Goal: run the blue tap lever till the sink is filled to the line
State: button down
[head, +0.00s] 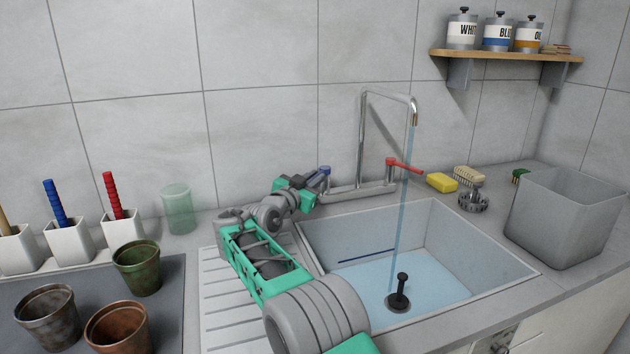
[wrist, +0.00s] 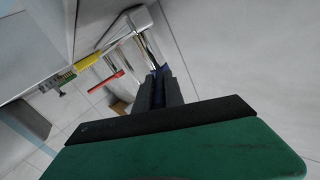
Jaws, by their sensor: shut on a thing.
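My gripper (head: 318,178) is at the left end of the tap, shut on the blue tap lever (head: 325,170). The lever is mostly hidden between the fingers; a bit of blue shows in the wrist view (wrist: 162,72). A stream of water (head: 404,190) falls from the chrome spout (head: 413,115) into the sink (head: 460,225). Pale blue water (head: 440,285) covers the sink's floor. A dark blue line (head: 367,256) marks the sink's back wall, a little above the water surface. A black plug (head: 399,290) with an upright handle stands in the water. The red lever (head: 405,166) points right.
A yellow sponge (head: 442,182), a brush (head: 468,174) and a grey strainer (head: 473,200) lie behind the sink. A grey bin (head: 560,215) stands at the right. Pots (head: 137,268) and a green glass (head: 177,208) are at the left.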

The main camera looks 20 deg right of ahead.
jog(key=c, duration=1.4)
grip_release()
jog(key=shift+c, duration=0.2)
jog(key=v, duration=0.7)
jog(key=shift+s+a, duration=0.25)
jog(key=shift+a, duration=0.05)
